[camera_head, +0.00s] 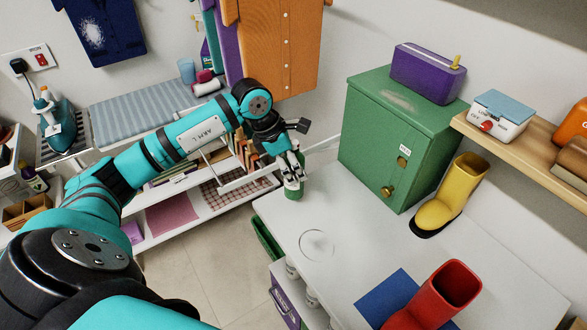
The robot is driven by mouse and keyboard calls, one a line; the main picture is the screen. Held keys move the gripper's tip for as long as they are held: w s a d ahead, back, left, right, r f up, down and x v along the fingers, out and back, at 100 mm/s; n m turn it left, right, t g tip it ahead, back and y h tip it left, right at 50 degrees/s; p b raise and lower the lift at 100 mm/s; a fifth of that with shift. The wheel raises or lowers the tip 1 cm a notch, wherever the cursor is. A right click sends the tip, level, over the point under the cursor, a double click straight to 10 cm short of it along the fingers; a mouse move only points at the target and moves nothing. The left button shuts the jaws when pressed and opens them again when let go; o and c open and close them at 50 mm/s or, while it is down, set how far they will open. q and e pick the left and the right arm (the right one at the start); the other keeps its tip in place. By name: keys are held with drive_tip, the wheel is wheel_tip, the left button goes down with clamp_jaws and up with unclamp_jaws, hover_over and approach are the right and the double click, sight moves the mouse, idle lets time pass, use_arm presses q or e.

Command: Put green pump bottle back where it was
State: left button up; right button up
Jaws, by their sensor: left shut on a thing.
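A small green bottle (293,188), which looks like the green pump bottle, is at the far left corner of the white table (350,225). My left gripper (294,168) is shut on its upper part from above, and the fingers hide much of its top. I cannot tell whether its base touches the table or is slightly above it. A faint round ring mark (317,244) shows on the bare tabletop nearer to me, apart from the bottle. My right gripper is not in view.
A green cabinet (378,135) with a purple box (428,72) on top stands right of the bottle. A yellow boot (455,195), a red boot (443,295) and a blue mat (390,298) occupy the table's right and near parts. The middle is clear.

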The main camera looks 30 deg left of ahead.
use_arm(q)
wheel_tip(320, 180, down, 3)
drive_tip(key=shift+w+a+r+p, duration=0.15)
drive_tip(key=shift+p, duration=0.65)
drive_tip(key=shift+f, duration=0.45)
drive_tip(key=shift+f, duration=0.2)
drive_tip(key=o, duration=1.4)
drive_tip(key=shift+r, duration=0.15)
